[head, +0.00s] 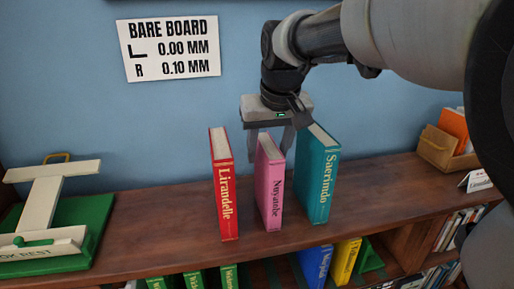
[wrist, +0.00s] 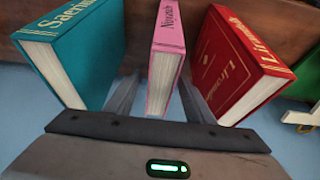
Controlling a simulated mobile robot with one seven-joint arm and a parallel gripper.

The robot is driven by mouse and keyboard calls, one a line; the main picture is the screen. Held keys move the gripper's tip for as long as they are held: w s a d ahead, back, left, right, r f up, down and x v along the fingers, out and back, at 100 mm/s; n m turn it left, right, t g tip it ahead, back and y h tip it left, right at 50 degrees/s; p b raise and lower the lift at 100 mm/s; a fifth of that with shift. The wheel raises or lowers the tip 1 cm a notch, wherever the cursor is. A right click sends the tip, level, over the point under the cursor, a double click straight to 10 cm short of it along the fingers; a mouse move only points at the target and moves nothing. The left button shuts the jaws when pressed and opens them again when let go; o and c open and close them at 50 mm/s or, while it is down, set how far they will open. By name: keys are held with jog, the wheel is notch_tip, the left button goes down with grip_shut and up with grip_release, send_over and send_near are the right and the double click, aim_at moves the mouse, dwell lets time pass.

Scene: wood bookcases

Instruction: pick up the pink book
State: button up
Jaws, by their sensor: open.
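The pink book (head: 270,184) stands upright on the wooden shelf, between a red book (head: 223,190) on its left and a teal book (head: 319,178) on its right. In the wrist view the pink book (wrist: 165,58) lies between my two fingers (wrist: 158,100), with a gap visible on each side. The red book (wrist: 235,65) and the teal book (wrist: 72,52) stand just outside the fingers. The lower parts of the fingers are hidden behind the books in the head view.
A green and white stand (head: 55,220) is at the left. A wooden box (head: 440,148) with an orange item is at the back right. A white sign (head: 168,48) hangs on the blue wall. More books (head: 345,262) fill the lower shelf. The shelf top (head: 150,225) is bare left of the red book.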

jog(key=shift+f, duration=0.15)
grip_shut()
dwell(0.4)
dwell(1.1)
